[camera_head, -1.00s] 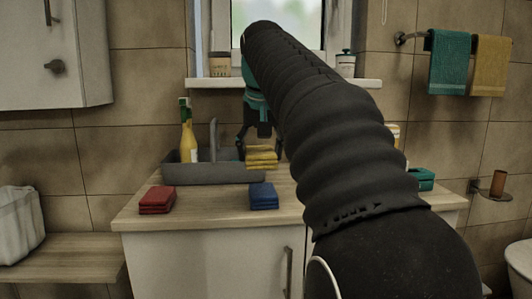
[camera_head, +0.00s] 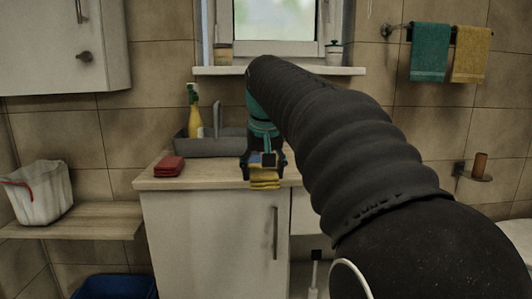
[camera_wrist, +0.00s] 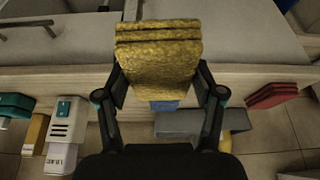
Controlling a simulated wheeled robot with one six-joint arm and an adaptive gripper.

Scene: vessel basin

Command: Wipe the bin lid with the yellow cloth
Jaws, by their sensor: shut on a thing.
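The yellow cloth (camera_head: 265,181) is a folded stack. It is in my gripper (camera_head: 264,163), in front of the counter's front edge in the head view. In the wrist view the cloth (camera_wrist: 158,55) sits between the two fingers of my gripper (camera_wrist: 160,95), which are shut on it. A blue open-topped container (camera_head: 115,287) stands low at the bottom left, cut off by the frame. A white container with a red rim stripe (camera_head: 40,192) stands on the left shelf. I cannot tell which is the bin, and no lid is clearly visible.
A red folded cloth (camera_head: 169,166) lies on the counter (camera_head: 205,180). A blue cloth (camera_wrist: 165,105) is mostly hidden behind my gripper. A grey basin (camera_head: 190,146) with a spray bottle (camera_head: 195,112) is behind. Teal (camera_head: 430,52) and yellow (camera_head: 472,52) towels hang at right.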

